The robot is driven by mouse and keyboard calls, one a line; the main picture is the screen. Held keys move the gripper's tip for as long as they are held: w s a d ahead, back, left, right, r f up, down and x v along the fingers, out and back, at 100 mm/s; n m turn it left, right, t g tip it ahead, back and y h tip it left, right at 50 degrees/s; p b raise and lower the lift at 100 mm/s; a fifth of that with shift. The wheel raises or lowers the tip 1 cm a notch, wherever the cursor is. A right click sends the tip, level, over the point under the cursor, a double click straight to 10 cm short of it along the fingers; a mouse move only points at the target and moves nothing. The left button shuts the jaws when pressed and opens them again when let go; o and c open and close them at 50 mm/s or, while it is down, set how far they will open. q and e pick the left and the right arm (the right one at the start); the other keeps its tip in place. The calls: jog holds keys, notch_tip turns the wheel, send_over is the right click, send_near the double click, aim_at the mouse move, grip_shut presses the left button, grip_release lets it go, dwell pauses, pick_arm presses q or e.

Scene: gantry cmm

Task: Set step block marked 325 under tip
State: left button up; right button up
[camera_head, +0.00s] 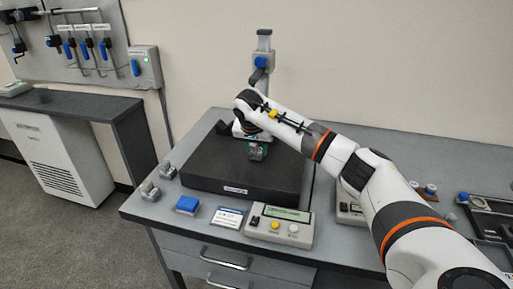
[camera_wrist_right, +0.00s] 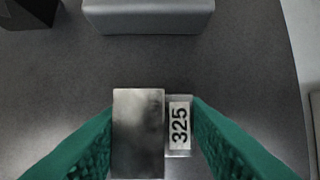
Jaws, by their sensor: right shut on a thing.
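The step block marked 325 (camera_wrist_right: 138,132) is a metal block with a taller bare part and a lower step with the white 325 label (camera_wrist_right: 179,126). My right gripper (camera_head: 257,153) is shut on it, with green pads on both sides in the right wrist view. The gripper is over the black surface plate (camera_head: 215,178) in the head view; whether the block touches the plate I cannot tell. A grey column with a blue knob (camera_head: 261,62) rises behind my right wrist. The tip cannot be made out; my arm covers that area. My left gripper is not in view.
Two small metal blocks (camera_head: 150,191) (camera_head: 167,171) and a blue block (camera_head: 187,204) stand at the bench's left. A label card (camera_head: 228,217) and a control box (camera_head: 280,226) are in front of the plate. A grey bar (camera_wrist_right: 148,16) lies ahead in the wrist view.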

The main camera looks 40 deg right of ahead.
jog(key=shift+r+p, duration=0.1)
jog(key=shift+p, duration=0.2)
jog(key=shift+f, duration=0.45)
dwell(1.1)
jog(key=o, duration=1.2)
jog(key=shift+r, duration=0.1)
jog(key=b+v, duration=0.1)
jog(key=v, duration=1.1)
jog(key=shift+s, duration=0.1)
